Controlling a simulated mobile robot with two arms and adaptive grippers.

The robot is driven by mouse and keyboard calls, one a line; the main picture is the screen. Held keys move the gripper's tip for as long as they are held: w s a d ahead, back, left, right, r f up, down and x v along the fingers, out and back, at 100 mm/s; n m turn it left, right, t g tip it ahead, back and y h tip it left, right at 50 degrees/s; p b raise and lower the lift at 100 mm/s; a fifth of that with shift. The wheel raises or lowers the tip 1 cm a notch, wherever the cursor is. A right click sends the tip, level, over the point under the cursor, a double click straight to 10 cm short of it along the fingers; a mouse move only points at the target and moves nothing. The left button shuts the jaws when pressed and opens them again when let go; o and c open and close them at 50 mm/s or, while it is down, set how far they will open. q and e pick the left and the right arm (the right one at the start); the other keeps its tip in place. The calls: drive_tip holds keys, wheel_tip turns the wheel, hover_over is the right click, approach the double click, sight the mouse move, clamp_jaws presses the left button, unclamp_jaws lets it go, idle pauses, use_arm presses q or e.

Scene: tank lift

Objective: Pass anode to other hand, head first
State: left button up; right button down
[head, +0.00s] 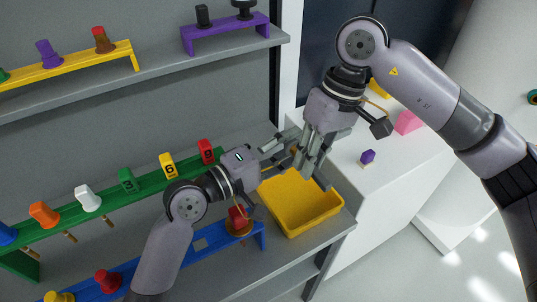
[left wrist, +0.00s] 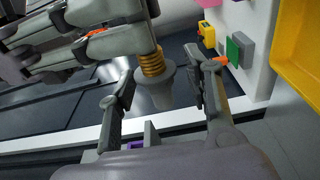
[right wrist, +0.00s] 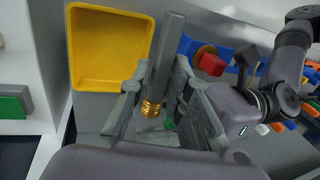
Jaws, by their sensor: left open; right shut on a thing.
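The anode has a grey rod, a copper-coloured threaded collar and a grey head. In the left wrist view its collar (left wrist: 152,63) and head (left wrist: 157,92) show between the open fingers of my left gripper (left wrist: 160,78), with gaps at both sides. My right gripper (right wrist: 158,88) is shut on the anode's rod; the collar (right wrist: 151,108) shows below the grip in the right wrist view. In the head view, my left gripper (head: 281,149) and right gripper (head: 318,155) meet above the yellow bin, and the anode is mostly hidden by fingers.
A yellow bin (head: 298,222) sits on the shelf just below the grippers. A green rack (head: 107,200) with numbered coloured blocks and a blue rack (head: 255,229) stand to the left. A white counter (head: 374,179) with small blocks lies at right.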

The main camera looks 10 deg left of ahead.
use_arm(q)
drive_tip(key=shift+x, duration=0.8)
drive_tip(key=shift+s, duration=0.1)
drive_tip(key=shift+c, duration=0.2)
drive_tip(key=shift+f, duration=0.1)
clamp_jaws()
use_arm(e)
drive_tip(key=c, duration=1.4)
unclamp_jaws()
